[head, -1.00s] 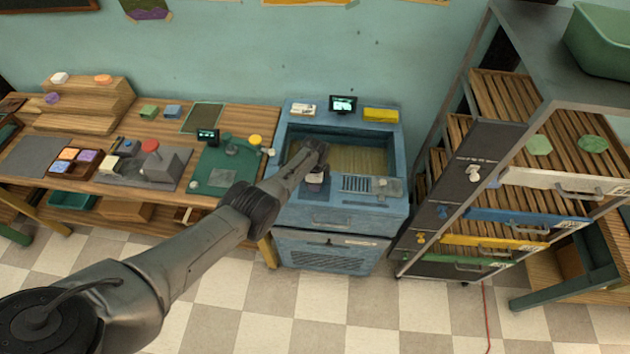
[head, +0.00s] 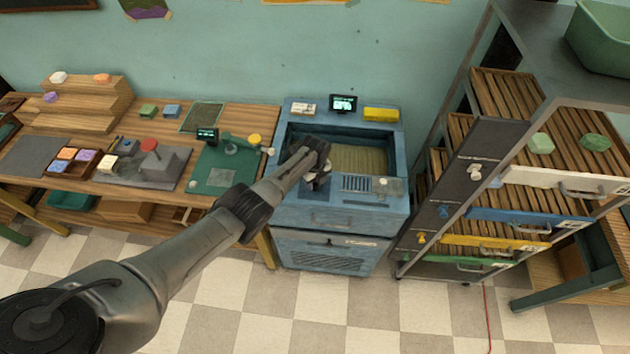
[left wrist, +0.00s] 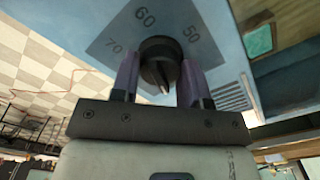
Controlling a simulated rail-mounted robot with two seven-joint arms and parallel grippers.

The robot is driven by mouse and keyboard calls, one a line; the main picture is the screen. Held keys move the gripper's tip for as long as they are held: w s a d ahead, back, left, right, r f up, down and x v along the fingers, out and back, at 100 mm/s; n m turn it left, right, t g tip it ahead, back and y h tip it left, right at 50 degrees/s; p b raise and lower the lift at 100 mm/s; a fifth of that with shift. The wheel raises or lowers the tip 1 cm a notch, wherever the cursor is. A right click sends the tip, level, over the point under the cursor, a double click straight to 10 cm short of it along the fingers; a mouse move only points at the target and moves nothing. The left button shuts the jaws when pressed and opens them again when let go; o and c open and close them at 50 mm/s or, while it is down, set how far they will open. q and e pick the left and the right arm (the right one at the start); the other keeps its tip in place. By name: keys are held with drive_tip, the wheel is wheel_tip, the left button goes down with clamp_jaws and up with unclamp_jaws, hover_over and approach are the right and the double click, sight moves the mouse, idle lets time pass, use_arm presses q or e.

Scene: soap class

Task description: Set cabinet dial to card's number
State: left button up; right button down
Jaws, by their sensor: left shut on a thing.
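The blue cabinet (head: 340,216) stands at the middle of the head view. Its dial, a black knob (left wrist: 160,62) on a grey plate (left wrist: 110,32) marked 50, 60 and 70, shows in the left wrist view. A pale pointer mark on the knob faces the lower edge of that view, away from the 60. My left gripper (left wrist: 156,80) is shut on the knob, one finger on each side. In the head view the left gripper (head: 317,184) covers the dial. A small white card (head: 303,109) lies on the cabinet's back left; its writing is too small to read.
A lit display (head: 343,104) and a yellow block (head: 380,114) sit on the cabinet's back edge. A wooden workbench (head: 232,112) stands at left, a slatted drawer rack (head: 500,125) at right. Checkered floor (head: 330,310) in front is clear.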

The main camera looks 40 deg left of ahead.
use_arm(q)
drive_tip(key=shift+m, duration=0.9)
drive_tip(key=o, duration=0.9)
